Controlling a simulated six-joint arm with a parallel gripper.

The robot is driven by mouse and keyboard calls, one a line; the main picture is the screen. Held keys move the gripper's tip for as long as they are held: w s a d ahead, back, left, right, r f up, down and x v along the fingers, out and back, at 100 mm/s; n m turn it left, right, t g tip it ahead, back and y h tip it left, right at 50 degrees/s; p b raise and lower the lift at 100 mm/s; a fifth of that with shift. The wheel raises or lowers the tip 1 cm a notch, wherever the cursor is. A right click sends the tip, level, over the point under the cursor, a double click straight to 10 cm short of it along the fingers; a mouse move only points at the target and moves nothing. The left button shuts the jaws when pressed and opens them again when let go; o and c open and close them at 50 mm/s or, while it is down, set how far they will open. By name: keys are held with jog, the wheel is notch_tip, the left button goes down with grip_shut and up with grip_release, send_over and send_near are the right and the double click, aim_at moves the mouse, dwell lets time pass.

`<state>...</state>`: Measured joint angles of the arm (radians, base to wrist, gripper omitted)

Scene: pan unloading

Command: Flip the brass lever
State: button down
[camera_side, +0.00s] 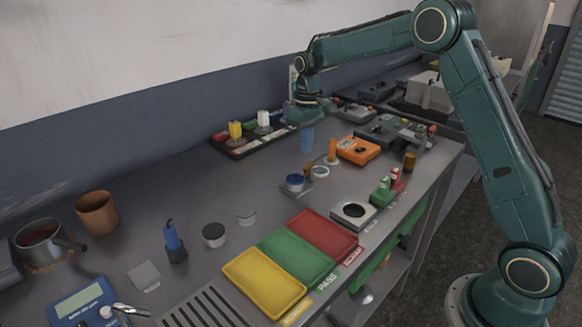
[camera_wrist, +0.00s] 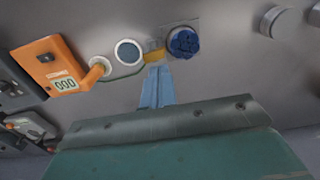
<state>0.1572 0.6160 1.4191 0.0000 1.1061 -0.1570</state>
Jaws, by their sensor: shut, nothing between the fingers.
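My gripper (camera_side: 307,147) hangs over the table with its blue fingers pointing down. The fingers are shut and empty, and they also show in the wrist view (camera_wrist: 157,75). A small brass-coloured piece (camera_wrist: 154,56) shows just beyond the fingertips in the wrist view. It lies between a round dish with a blue-grey centre (camera_wrist: 128,52) and a cup with blue contents (camera_wrist: 183,43). It seems to show in the side view too (camera_side: 308,169). I cannot tell whether it is the lever, or whether the fingers touch it.
An orange box (camera_side: 358,150) with a counter and an orange post (camera_side: 332,151) stand right of the gripper. A dark rack (camera_side: 250,139) with coloured spools is behind. Yellow (camera_side: 264,283), green and red (camera_side: 323,232) trays lie in front.

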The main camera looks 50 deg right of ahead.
jog(key=shift+r, duration=1.05)
jog(key=shift+r, duration=0.1)
jog(key=s+a+r+t, duration=0.1)
jog(key=s+a+r, duration=0.2)
jog(key=s+r, duration=0.4)
jog(key=s+a+r+t, duration=0.2)
jog(key=s+r, duration=0.3)
jog(key=s, duration=0.3)
jog(key=s+a+f+t, duration=0.1)
jog(key=s, duration=0.8)
jog(key=s+a+f+t, duration=0.1)
jog(key=s+a, duration=0.1)
jog(key=s, duration=0.8)
jog(key=shift+s+a+f+t, duration=0.15)
jog(key=shift+s+f+t, duration=0.05)
jog(key=shift+f+t, duration=0.15)
